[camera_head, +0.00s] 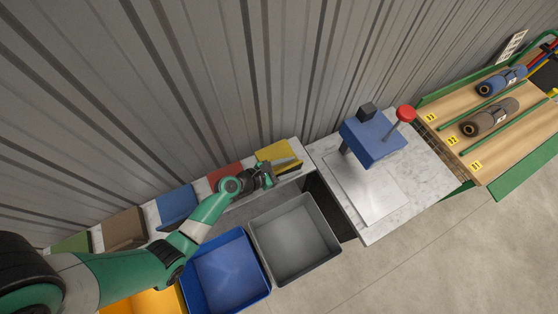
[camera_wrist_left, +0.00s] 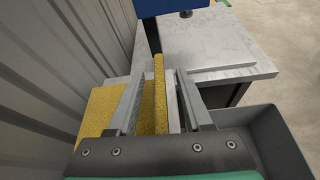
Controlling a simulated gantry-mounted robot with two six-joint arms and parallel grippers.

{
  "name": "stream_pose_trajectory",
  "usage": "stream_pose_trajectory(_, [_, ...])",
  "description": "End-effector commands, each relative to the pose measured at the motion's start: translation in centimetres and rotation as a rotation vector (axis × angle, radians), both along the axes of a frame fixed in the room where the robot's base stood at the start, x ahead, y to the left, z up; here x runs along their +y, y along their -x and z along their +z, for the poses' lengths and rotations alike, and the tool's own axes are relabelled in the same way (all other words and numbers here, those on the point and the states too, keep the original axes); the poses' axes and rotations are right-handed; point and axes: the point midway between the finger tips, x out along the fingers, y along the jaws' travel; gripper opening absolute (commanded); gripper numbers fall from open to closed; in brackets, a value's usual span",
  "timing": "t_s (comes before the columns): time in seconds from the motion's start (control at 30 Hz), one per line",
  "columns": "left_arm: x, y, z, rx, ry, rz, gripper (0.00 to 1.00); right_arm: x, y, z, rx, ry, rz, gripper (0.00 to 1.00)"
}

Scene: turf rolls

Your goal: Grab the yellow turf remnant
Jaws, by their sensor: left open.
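The yellow turf remnant (camera_head: 273,151) is at the right end of a pale shelf along the wall, just behind my left gripper (camera_head: 287,166). In the left wrist view, a narrow upright yellow strip (camera_wrist_left: 160,85) stands between the two fingers of my left gripper (camera_wrist_left: 161,103). The fingers are open, with a gap visible on the strip's right side. A flat yellow part (camera_wrist_left: 96,115) lies left of the left finger; I cannot tell whether it joins the strip. My right gripper is out of view.
Red (camera_head: 225,174), blue (camera_head: 176,207) and brown (camera_head: 123,228) pieces line the shelf. A grey bin (camera_head: 332,236) and a blue bin (camera_head: 266,262) stand in front. A blue press (camera_head: 372,138) with a red knob is on the marble table (camera_head: 425,178). The corrugated wall is close behind.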

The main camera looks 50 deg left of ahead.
Motion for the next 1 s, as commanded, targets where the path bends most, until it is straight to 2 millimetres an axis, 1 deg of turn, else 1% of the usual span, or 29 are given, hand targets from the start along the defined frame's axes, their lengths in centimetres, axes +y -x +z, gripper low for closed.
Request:
stream_pose_trajectory(0.07, [-0.10, -0.37, -0.19, 0.000, 0.000, 0.000, 0.50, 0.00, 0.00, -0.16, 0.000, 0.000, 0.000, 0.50])
stream_pose_trajectory(0.23, [-0.07, -0.35, -0.13, 0.001, 0.000, 0.000, 0.50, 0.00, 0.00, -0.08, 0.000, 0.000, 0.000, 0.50])
stream_pose_trajectory(0.27, [-0.07, -0.35, -0.13, 0.001, 0.000, 0.000, 0.46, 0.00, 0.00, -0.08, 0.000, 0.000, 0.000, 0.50])
stream_pose_trajectory(0.3, [-0.07, -0.35, -0.13, 0.001, 0.000, 0.000, 0.39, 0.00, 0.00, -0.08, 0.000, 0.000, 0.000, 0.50])
stream_pose_trajectory(0.37, [-0.07, -0.34, -0.12, 0.001, 0.000, 0.000, 0.28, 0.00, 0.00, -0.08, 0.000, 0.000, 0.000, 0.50])
stream_pose_trajectory(0.5, [-0.07, -0.33, -0.12, 0.001, 0.000, 0.000, 0.03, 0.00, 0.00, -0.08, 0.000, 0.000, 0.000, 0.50])
stream_pose_trajectory(0.53, [-0.07, -0.33, -0.12, 0.000, 0.000, 0.000, 0.00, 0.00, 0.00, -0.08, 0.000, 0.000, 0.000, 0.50])
stream_pose_trajectory(1.0, [-0.07, -0.32, -0.11, 0.000, 0.000, 0.000, 0.00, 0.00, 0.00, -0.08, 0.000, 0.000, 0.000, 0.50])
